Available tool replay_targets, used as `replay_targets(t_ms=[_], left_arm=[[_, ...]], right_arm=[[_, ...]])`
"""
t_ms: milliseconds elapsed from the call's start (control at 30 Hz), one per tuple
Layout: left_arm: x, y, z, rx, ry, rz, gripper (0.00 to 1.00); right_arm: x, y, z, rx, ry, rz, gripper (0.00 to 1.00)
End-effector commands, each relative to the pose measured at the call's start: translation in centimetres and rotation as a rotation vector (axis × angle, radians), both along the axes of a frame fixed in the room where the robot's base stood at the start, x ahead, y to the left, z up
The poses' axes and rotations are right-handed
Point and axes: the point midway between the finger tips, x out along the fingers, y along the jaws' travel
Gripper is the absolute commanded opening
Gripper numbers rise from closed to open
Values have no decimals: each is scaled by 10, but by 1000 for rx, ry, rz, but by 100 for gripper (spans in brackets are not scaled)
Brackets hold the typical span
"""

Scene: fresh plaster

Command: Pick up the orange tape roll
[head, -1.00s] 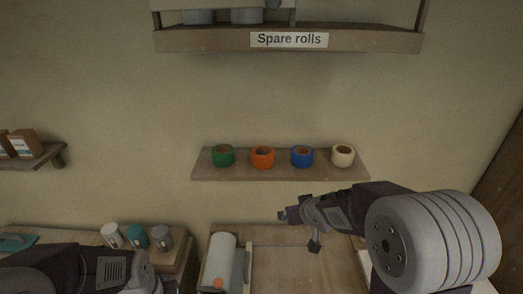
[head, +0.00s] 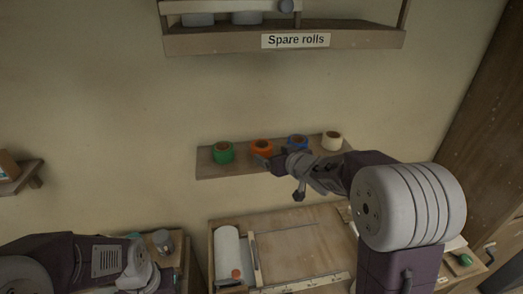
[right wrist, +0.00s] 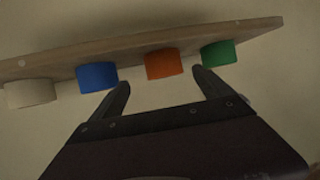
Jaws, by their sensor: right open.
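The orange tape roll (head: 261,147) stands on a wooden wall shelf (head: 219,172), between the green roll (head: 223,153) and the blue roll (head: 298,142). My right gripper (head: 266,161) is open and empty, just in front of the orange roll and partly over it in the head view. In the right wrist view the rolls appear upside down. There the orange roll (right wrist: 165,64) lies beyond and between the spread fingertips of the right gripper (right wrist: 163,82), with no contact visible.
A cream roll (head: 332,141) stands at the shelf's right end. Below is a wooden bench board (head: 300,235) with a white roll (head: 228,255) at its left. A "Spare rolls" shelf (head: 220,43) is above.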

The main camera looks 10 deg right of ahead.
Motion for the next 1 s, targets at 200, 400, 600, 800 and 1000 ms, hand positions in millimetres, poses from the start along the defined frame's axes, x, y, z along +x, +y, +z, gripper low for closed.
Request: replay_targets(t_ms=[200, 400, 600, 800, 1000], left_arm=[[0, 0, 1, 0, 0, 0, 36], [0, 0, 6, 0, 0, 0, 36], [0, 0, 7, 0, 0, 0, 36], [0, 0, 23, 0, 0, 0, 36], [0, 0, 25, 0, 0, 0, 36]], right_arm=[[5, 4, 5, 8, -19, 18, 90], [31, 11, -6, 8, -17, 19, 90], [40, 14, -10, 8, -18, 18, 90], [69, 24, -22, 8, -14, 18, 90], [84, 27, -30, 7, -18, 17, 90]])
